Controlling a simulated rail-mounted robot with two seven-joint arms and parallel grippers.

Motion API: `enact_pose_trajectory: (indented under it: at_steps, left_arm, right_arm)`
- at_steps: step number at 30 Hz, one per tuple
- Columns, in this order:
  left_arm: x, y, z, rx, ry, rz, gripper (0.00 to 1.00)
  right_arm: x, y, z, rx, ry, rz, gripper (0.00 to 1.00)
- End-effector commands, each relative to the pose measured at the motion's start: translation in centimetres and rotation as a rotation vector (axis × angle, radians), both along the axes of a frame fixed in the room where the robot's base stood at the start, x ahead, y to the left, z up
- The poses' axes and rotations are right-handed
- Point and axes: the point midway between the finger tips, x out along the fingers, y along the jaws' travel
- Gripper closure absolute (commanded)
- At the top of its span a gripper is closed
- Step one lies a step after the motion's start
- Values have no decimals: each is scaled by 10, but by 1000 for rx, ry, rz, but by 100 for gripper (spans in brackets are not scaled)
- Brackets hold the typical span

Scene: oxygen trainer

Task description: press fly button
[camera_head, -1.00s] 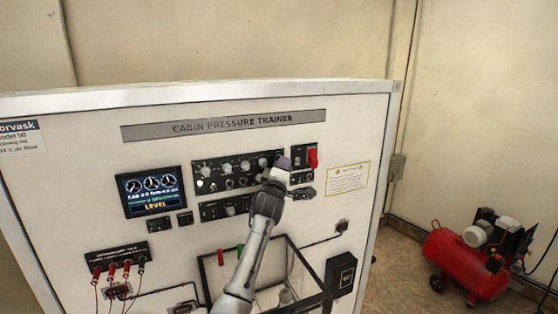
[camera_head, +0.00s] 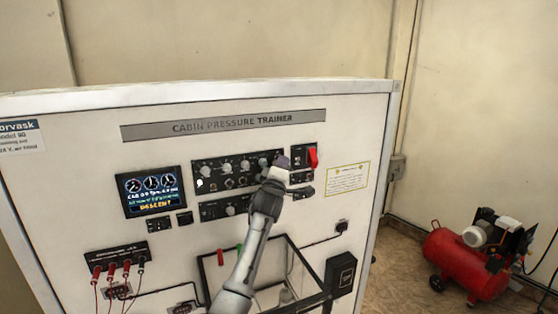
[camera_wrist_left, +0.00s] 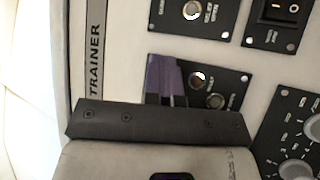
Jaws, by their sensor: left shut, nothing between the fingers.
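The white cabin pressure trainer panel (camera_head: 80,195) fills the left and middle of the head view. My left gripper (camera_head: 282,161) is shut and empty, over the right end of the upper black knob panel (camera_head: 225,172). In the left wrist view its purple fingertips (camera_wrist_left: 161,80) are close against a small black plate (camera_wrist_left: 230,84) with two round metal-rimmed controls (camera_wrist_left: 197,80). I cannot tell whether they touch. No label reading "fly" is legible, so I cannot tell which control is the fly button. My right gripper is not in view.
A display (camera_head: 151,191) reads DESCENT. A red switch cover (camera_head: 313,158) is right of the gripper. An open-framed box (camera_head: 308,268) and red and black plugs with wires (camera_head: 112,268) are lower down. A red compressor (camera_head: 466,262) stands on the floor at right.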

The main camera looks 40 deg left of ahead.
Motion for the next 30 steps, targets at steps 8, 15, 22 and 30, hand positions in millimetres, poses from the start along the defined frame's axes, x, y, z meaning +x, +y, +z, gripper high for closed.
enact_pose_trajectory:
  at_steps: [8,15,22,30]
  left_arm:
    - [-2,0,0,0,0,2,100]
    - [-6,-9,0,-2,0,2,100]
    - [-9,-14,0,-1,1,1,100]
    - [-9,-16,0,-1,0,0,100]
  right_arm:
    - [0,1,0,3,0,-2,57]
    - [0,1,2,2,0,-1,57]
    - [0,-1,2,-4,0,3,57]
    - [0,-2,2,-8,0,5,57]
